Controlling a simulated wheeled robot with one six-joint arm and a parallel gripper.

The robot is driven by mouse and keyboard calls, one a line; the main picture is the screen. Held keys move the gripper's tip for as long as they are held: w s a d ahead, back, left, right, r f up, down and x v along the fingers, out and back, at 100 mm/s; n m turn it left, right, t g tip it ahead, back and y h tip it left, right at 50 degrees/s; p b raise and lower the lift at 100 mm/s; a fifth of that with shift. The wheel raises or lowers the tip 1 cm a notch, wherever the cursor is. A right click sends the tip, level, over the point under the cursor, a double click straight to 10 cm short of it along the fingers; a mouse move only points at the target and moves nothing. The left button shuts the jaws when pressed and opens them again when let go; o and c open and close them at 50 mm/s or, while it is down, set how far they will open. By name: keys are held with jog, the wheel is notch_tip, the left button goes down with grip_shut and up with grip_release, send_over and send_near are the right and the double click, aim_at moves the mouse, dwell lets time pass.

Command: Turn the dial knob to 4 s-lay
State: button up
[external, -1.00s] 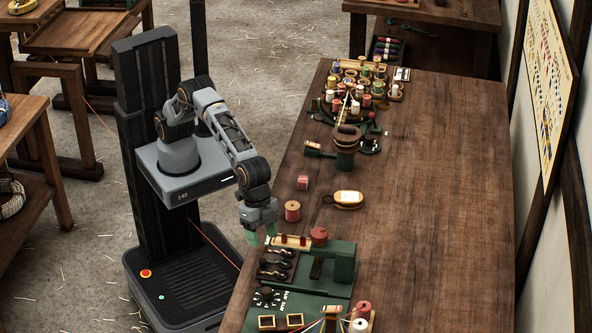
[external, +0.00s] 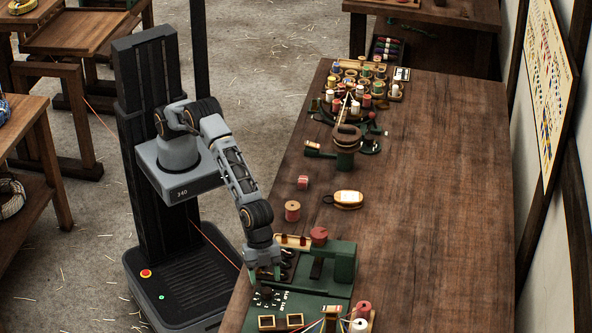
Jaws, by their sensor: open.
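The dial knob (external: 267,293) is a small dark knob with white marks around it, on the green panel (external: 312,300) at the near end of the bench. My gripper (external: 264,273) points down just above and behind the knob, its green-tipped fingers apart and empty. The fingertips overlap the panel's far edge in this view. I cannot tell whether they touch anything. The dial's labels and the knob's setting are too small to read.
A green machine with a red knob (external: 319,234) stands right beside my gripper. A wooden spool (external: 292,211) stands farther back. The bench's right half (external: 430,210) is clear.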

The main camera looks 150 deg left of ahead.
aim_at(266, 290)
jog(key=shift+x, duration=2)
jog(key=c, duration=0.9)
